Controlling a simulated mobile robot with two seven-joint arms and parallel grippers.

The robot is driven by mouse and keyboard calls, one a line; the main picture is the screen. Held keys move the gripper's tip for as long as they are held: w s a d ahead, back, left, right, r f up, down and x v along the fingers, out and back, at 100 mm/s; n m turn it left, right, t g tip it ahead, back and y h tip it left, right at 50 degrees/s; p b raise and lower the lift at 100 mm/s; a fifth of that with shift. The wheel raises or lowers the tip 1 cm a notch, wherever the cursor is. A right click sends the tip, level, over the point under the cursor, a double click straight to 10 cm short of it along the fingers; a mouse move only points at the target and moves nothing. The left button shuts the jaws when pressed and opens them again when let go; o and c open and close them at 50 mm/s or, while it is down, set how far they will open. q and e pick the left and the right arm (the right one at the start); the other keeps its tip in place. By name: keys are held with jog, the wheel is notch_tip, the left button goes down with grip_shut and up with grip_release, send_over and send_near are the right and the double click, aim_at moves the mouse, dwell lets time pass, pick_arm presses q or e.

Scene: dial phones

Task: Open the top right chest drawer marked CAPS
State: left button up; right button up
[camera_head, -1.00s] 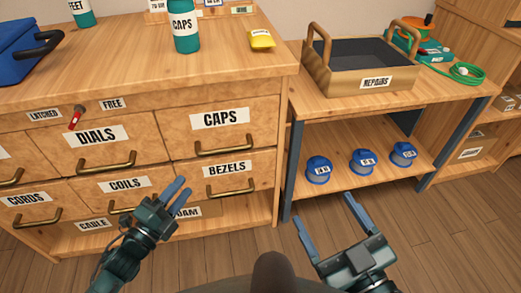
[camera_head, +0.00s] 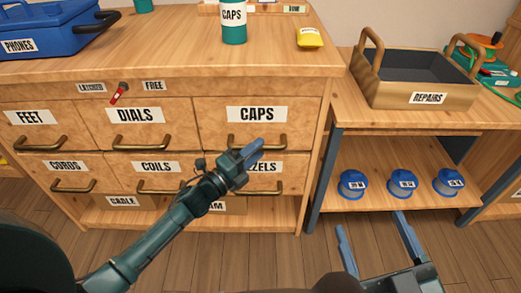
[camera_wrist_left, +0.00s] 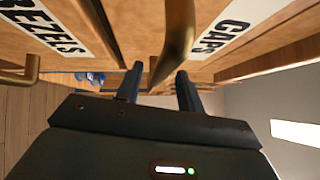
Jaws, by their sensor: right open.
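The drawer marked CAPS (camera_head: 215,115) is shut at the top right of the wooden chest, with a brass handle (camera_head: 234,142) under its label. My left gripper (camera_head: 254,152) is right at this handle in the head view and partly covers its right side. In the left wrist view the handle (camera_wrist_left: 176,45) runs into the gap between the two fingers (camera_wrist_left: 159,88), which are apart. I cannot tell whether they touch it. My right gripper (camera_head: 375,230) is open and empty in front of the side bench.
The BEZELS drawer (camera_head: 270,187) lies below, partly hidden by my left gripper. A red lever (camera_head: 118,95) sits between the LATCHED and FREE labels. A green CAPS canister (camera_head: 233,35) stands on top. A REPAIRS crate (camera_head: 395,96) stands on the bench at right.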

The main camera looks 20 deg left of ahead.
pick_arm(q)
jog(key=shift+x, duration=1.1)
grip_shut()
